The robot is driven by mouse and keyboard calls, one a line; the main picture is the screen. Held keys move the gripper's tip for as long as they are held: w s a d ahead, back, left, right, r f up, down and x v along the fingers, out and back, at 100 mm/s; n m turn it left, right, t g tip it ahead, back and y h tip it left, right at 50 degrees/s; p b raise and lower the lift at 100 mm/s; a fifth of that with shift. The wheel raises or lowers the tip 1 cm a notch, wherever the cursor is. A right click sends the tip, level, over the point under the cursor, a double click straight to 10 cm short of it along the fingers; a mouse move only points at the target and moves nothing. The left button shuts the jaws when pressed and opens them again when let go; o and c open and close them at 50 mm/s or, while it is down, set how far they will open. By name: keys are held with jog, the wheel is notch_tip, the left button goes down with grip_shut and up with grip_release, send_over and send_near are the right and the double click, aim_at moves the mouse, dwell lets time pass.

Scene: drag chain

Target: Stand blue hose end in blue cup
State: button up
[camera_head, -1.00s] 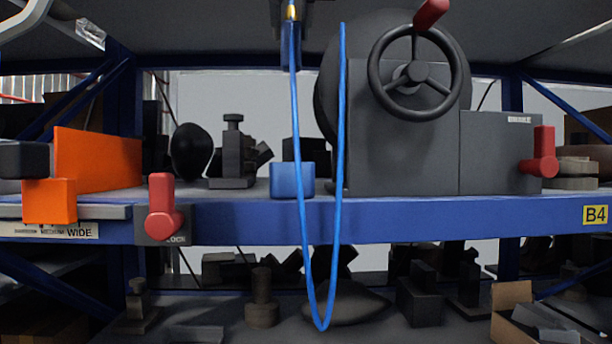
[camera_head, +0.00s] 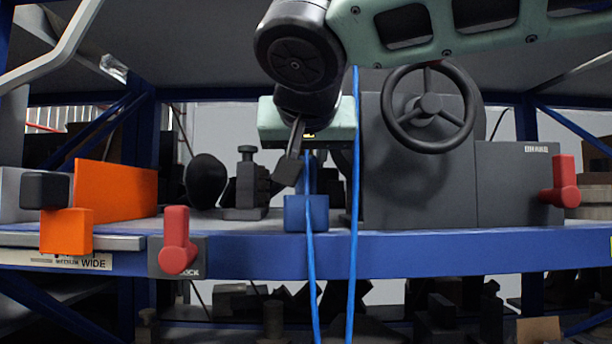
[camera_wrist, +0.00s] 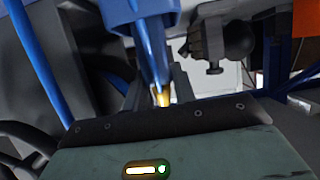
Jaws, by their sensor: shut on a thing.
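The blue cup (camera_head: 318,214) stands on the shelf near its front edge. My gripper (camera_head: 300,168) is directly above it, pointing down and shut on the blue hose end (camera_head: 308,178). The hose end is upright, its lower part at the cup's rim; whether it is inside or just behind the rim I cannot tell. The thin blue hose (camera_head: 354,190) hangs in a loop past the shelf front.
A grey machine with a handwheel (camera_head: 428,108) stands close on the right. Dark fittings (camera_head: 248,185) stand to the left. An orange block (camera_head: 115,190) and a red lever (camera_head: 177,240) are farther left. Another red lever (camera_head: 562,182) is at right. The upper shelf is overhead.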

aim_at(306, 175)
jog(key=shift+f+p, duration=0.35)
jog(key=shift+f, duration=1.35)
jog(key=o, duration=1)
